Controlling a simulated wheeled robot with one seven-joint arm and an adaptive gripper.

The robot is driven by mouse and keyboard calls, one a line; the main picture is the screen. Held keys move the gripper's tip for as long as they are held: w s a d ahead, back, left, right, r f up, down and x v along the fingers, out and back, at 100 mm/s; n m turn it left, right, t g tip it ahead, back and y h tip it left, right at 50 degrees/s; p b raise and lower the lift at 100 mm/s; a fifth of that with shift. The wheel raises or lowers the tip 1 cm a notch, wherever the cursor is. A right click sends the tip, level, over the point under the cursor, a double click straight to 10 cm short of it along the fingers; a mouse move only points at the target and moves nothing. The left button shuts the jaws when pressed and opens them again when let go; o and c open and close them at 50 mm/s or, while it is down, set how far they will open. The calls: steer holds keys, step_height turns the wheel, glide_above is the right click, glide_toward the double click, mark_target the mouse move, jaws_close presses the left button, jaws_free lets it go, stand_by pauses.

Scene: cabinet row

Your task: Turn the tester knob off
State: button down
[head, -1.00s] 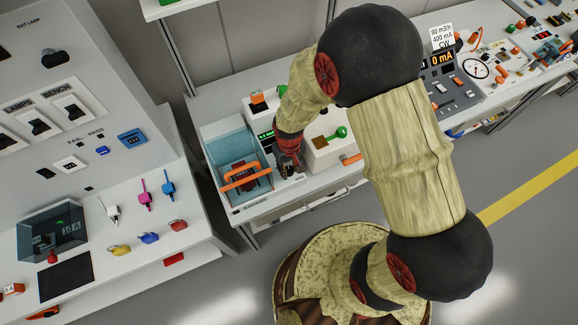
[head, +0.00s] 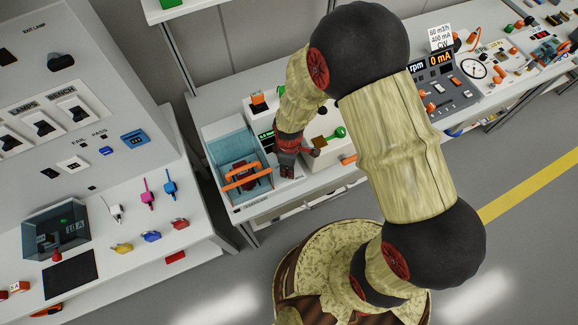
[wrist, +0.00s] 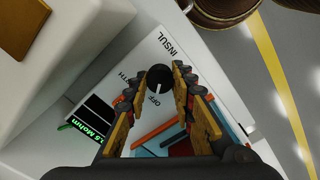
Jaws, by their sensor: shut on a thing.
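The tester knob (wrist: 159,76) is round and black with a white pointer line, seen in the wrist view on a pale panel. The panel carries the labels INSUL, OFF and one partly hidden ending in TH. The pointer line is directed toward the OFF label. My gripper (wrist: 159,82) has its two fingertips on either side of the knob, shut on it. In the head view my gripper (head: 287,172) is at the tester beside the blue bin, and the knob is hidden there.
A green display (wrist: 88,130) reading in Mohm is beside the knob. A blue open bin (head: 225,150) with an orange handle (head: 245,178) stands just left of my gripper. A pale box with a green knob (head: 340,132) is to the right.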

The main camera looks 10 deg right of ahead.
steer(key=shift+n, duration=0.9)
steer(key=c, duration=1.6)
jaws_free()
steer(key=shift+o, duration=0.5)
step_height(320, 180, up, 12)
